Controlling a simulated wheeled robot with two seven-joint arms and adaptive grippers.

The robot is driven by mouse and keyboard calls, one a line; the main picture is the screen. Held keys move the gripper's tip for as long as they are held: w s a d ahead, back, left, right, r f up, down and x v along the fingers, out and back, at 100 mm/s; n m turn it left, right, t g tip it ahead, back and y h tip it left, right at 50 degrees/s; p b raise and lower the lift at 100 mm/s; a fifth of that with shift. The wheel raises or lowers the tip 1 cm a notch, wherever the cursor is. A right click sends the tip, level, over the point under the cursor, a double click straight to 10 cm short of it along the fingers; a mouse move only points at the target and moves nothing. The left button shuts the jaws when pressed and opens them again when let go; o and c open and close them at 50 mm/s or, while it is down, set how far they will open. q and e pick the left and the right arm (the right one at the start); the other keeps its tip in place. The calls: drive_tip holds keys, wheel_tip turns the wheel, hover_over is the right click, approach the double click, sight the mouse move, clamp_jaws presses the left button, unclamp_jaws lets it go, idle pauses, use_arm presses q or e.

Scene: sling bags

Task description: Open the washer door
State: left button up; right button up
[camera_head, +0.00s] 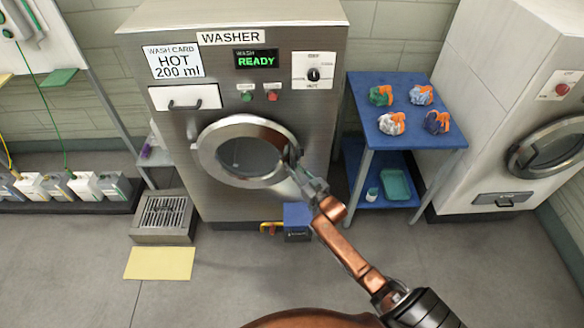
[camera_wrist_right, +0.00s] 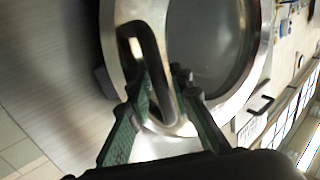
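The washer (camera_head: 225,200) stands in the middle with its round door (camera_head: 208,152) on the front. The door looks closed; its steel ring (camera_wrist_right: 118,60) and dark glass (camera_wrist_right: 205,40) fill much of the right wrist view. A dark loop handle (camera_wrist_right: 133,30) sits on the ring. My right gripper (camera_head: 296,168) is at the door's right edge. In the right wrist view, my right gripper's green-padded fingers (camera_wrist_right: 163,85) lie close on both sides of the handle bar and appear shut on it. My left gripper is not in view.
A blue table (camera_head: 400,103) with several cloth bundles stands right of the washer, with another machine (camera_head: 490,100) beyond. A small blue box (camera_head: 298,215) lies below the door. A grated drain box (camera_head: 163,215) and yellow mat (camera_head: 160,263) are at front left.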

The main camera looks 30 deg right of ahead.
drive_tip(key=shift+w, duration=0.25)
clamp_jaws()
idle(0.5)
